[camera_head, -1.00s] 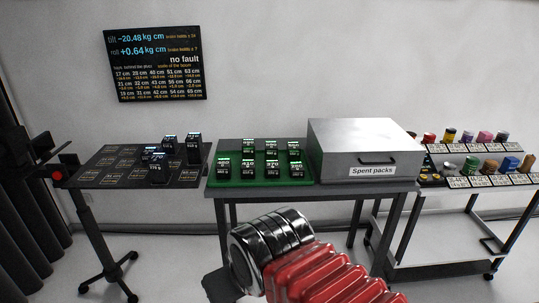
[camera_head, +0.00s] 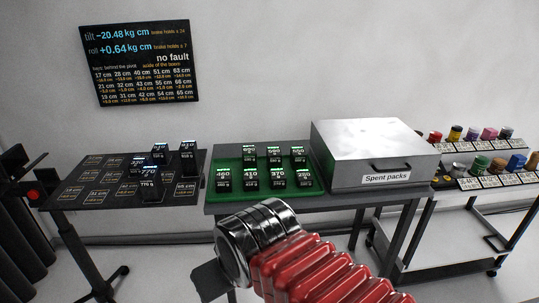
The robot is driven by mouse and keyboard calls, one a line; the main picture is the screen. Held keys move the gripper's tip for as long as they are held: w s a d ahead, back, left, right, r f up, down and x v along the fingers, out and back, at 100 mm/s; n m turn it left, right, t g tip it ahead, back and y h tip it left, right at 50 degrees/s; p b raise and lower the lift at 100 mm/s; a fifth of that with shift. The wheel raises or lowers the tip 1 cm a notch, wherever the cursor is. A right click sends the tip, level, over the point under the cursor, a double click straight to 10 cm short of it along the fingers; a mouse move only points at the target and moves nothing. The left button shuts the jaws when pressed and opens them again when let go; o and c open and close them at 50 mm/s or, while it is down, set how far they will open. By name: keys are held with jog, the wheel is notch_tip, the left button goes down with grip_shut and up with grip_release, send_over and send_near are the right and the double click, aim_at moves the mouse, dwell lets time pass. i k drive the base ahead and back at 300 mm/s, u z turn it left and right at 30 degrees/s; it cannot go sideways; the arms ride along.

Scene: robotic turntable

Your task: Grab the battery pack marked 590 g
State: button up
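Several black battery packs with lit labels stand upright in two rows in a green tray (camera_head: 225,196) on the middle table. The middle pack of the back row (camera_head: 274,158) seems to read 590, but its label is too small to be sure. Front packs partly cover the back row. My arm, with a chrome wrist and red bellows, is in front of the table at the bottom. A dark part of my gripper (camera_head: 209,281) shows at its left end, apart from the packs. Its fingers cannot be made out, and nothing is seen held.
A dark board (camera_head: 75,196) at left carries several more packs on marked places. A grey "Spent packs" box (camera_head: 345,160) stands right of the tray. A cart (camera_head: 470,212) with coloured items is at far right. A readout panel (camera_head: 146,62) hangs on the wall.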

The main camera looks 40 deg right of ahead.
aim_at(274, 156)
jog(key=u, duration=0.05)
jog(key=i, duration=1.15)
